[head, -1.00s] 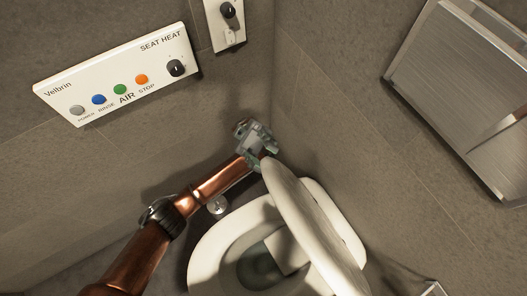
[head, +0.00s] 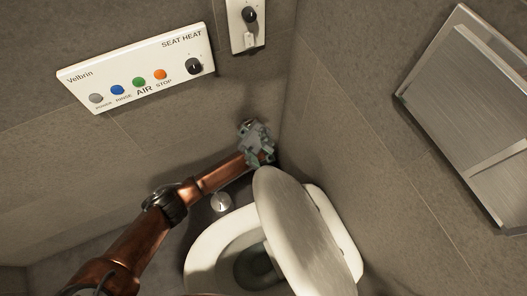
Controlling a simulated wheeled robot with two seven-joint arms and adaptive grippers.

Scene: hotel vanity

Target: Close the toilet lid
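The white toilet (head: 212,244) stands at the bottom centre, with its bowl opening partly in view. Its lid (head: 296,235) is raised and tilted, leaning over the right side of the bowl, so the bowl is not covered. My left gripper (head: 259,150) is at the end of the copper-coloured arm, close to the upper edge of the lid. I cannot tell whether it touches the lid or whether its fingers are open. My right gripper is not in view.
A bidet control panel (head: 136,72) and a small knob unit (head: 248,22) are on the left wall. A metal dispenser (head: 475,115) is on the right wall. A small round fitting (head: 221,202) sits low behind the arm. Walls close in behind the toilet.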

